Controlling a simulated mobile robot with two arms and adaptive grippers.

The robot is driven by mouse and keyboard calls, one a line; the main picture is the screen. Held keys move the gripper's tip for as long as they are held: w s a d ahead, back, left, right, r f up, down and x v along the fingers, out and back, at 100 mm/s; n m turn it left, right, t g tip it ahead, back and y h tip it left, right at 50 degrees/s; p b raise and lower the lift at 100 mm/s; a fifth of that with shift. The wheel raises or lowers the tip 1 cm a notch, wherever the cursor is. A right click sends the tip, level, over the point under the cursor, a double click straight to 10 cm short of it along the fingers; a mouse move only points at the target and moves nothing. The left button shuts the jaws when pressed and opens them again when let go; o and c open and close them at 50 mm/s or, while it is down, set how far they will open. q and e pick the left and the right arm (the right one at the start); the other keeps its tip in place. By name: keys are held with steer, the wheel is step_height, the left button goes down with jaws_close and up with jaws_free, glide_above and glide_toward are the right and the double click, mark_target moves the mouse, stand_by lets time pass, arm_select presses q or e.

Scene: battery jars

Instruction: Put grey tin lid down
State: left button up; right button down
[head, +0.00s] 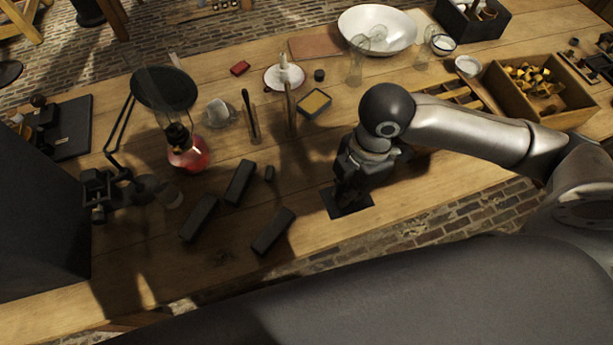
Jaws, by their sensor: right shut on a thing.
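My right gripper (345,195) points down at the front of the wooden table, right of the middle. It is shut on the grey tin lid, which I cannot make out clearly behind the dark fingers. The fingertips are low over a dark flat square (359,207) on the table. I cannot tell whether the lid touches it. An open tin with yellow contents (314,103) stands further back. My left gripper is not in view.
Several dark blocks (272,231) lie left of the gripper. A flask of red liquid (188,155) stands beneath a dark round pan (164,88). A wooden box (556,112) and white bowl (376,29) are behind right. The front edge is close.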

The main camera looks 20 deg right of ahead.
steer(key=w+a+f+p, duration=0.1)
steer(key=w+a+f, duration=0.25)
steer(key=w, duration=0.45)
glide_above(306, 181)
steer(key=s, duration=0.1)
steer(key=f, duration=0.4)
steer(key=shift+d+f+p, duration=0.35)
steer(key=shift+f+p, duration=0.05)
steer(key=shift+w+a+f, duration=0.2)
steer(key=shift+w+f, duration=0.45)
steer(key=shift+f, duration=1.7)
steer(key=shift+f, duration=0.15)
steer(key=c, duration=1.5)
jaws_free()
step_height(306, 181, up, 12)
steer(key=d, duration=0.1)
steer(key=shift+d+b, duration=0.25)
steer(key=shift+b, duration=0.05)
